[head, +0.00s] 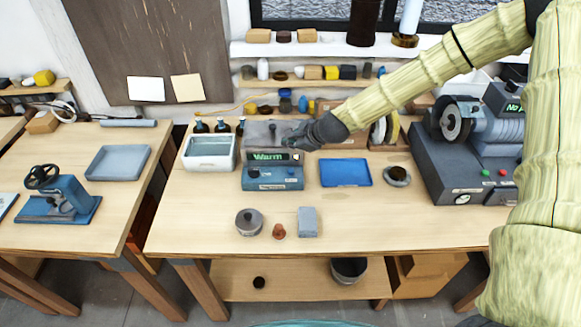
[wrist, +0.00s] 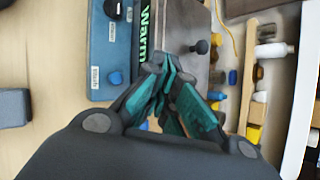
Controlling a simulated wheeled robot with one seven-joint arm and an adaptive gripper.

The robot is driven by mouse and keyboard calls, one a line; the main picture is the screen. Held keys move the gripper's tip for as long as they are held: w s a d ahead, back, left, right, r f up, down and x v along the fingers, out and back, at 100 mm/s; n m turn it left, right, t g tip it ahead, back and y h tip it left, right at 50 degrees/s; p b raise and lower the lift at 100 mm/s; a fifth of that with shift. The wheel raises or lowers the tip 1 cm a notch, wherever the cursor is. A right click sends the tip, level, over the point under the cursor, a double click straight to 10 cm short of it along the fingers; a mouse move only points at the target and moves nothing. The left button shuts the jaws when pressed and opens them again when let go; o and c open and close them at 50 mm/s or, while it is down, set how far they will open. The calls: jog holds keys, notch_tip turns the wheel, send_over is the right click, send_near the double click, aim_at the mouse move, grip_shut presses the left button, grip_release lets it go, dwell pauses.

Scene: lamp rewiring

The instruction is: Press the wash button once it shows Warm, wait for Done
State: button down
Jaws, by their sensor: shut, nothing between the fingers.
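The blue and grey washer (head: 272,184) stands on the middle bench. Its dark display (head: 268,157) reads "Warm" in green, and the word also shows in the wrist view (wrist: 145,32). A blue button or knob (wrist: 116,78) and a black one (wrist: 112,9) sit on the front panel. The small labels are unreadable, so I cannot tell which is the wash button. My gripper (head: 293,142) is shut and empty above the washer's right end. In the wrist view, its teal fingers (wrist: 165,66) are beside the display's end and hide part of the washer; contact is unclear.
A white basin (head: 210,165) stands left of the washer, with dark bottles behind it. A blue tray (head: 346,184) lies to its right. A round tin (head: 249,222), a small brown piece and a grey block (head: 307,222) are in front. A grinder (head: 455,125) stands far right.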

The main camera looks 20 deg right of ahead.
aim_at(289, 172)
jog(key=shift+w+a+f+b, duration=0.1)
jog(key=shift+a+f+b, duration=0.1)
jog(key=shift+f+b, duration=1.7)
jog(key=shift+w+a+f+b, duration=0.15)
jog(key=shift+f+b, duration=1)
jog(key=shift+f, duration=1.4)
jog(key=shift+s+a+f, duration=0.1)
jog(key=shift+s+f, duration=0.05)
jog(key=shift+f+b, duration=0.25)
jog(key=shift+b, duration=0.2)
jog(key=shift+f+b, duration=0.45)
jog(key=shift+r, duration=0.15)
jog(key=shift+r+p, duration=0.55)
jog(key=shift+r, duration=0.2)
